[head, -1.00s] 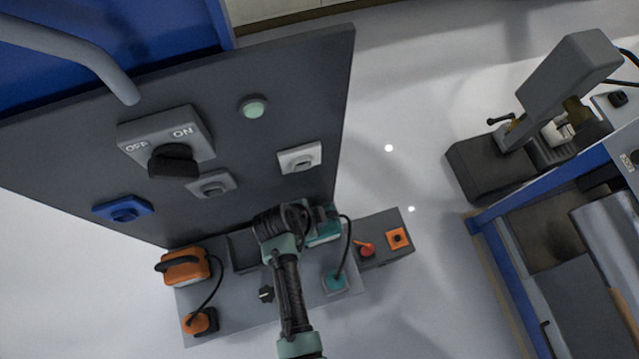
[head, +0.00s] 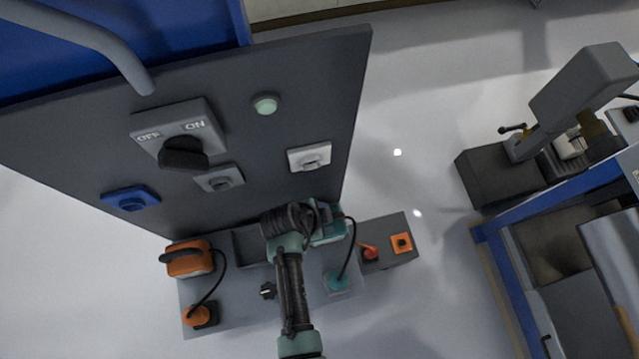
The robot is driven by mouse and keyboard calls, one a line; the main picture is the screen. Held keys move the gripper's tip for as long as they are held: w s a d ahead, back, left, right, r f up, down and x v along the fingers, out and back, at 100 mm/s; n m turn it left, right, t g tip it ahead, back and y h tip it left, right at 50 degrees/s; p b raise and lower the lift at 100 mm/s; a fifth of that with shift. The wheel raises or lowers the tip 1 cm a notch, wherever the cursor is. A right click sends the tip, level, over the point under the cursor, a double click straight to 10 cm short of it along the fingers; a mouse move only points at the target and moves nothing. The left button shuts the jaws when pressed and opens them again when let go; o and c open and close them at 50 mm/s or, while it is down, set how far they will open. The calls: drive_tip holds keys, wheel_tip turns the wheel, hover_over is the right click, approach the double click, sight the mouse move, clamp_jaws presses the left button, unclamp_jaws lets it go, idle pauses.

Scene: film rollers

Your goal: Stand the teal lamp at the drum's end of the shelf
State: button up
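The teal lamp (head: 330,228) is a small boxy body at the back of the grey shelf (head: 235,315), below the dark panel. It is partly hidden by my wrist. My gripper (head: 312,217) is beside the lamp's left side, mostly covered by my own wrist. I cannot tell whether its fingers touch the lamp or are open. I cannot say for sure which thing is the drum; a grey rounded surface (head: 612,245) shows inside the blue frame at the right.
An orange lamp (head: 187,262) with a corded orange base (head: 196,315) is at the shelf's left. A grey box (head: 385,258) with a red switch adjoins on the right. The dark panel (head: 270,150) with switches stands behind.

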drive_tip(key=v, duration=1.2)
drive_tip(key=shift+b, duration=0.4)
